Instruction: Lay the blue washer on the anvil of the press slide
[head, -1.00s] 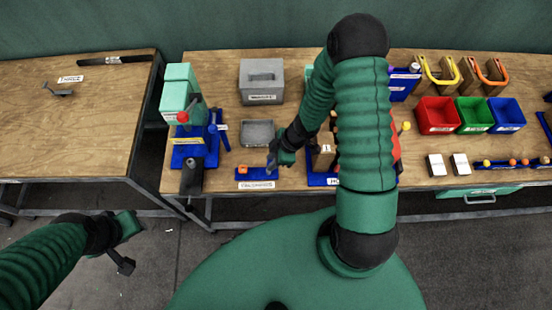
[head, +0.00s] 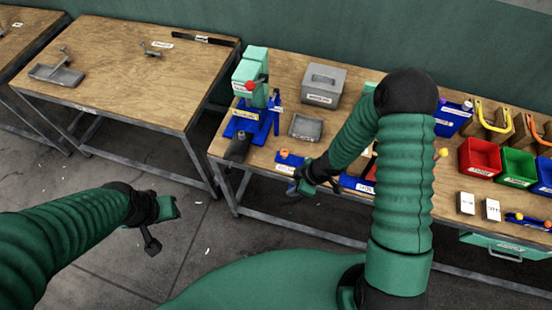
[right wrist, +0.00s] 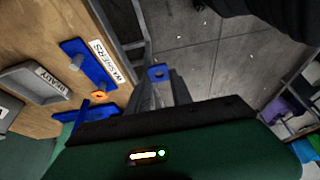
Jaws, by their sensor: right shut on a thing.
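My right gripper (head: 294,188) is just off the front edge of the right-hand table. In the right wrist view, its fingers (right wrist: 160,92) are shut on the blue washer (right wrist: 158,72), which is flat with a dark hole. The washer is clear of the blue washers stand (right wrist: 88,62). The mint-green press (head: 250,85) with a red knob stands on a blue base at the table's left end. Its dark slide (head: 238,151) juts toward the front edge; I cannot make out the anvil clearly. My left gripper (head: 162,222) hangs empty over the floor, its jaw opening unclear.
An orange washer (head: 284,154) is on the stand. A grey tray (head: 306,127) and a grey lidded box (head: 323,85) stand right of the press. Bins (head: 480,157) are further right. A gap separates this table from the left table (head: 120,85).

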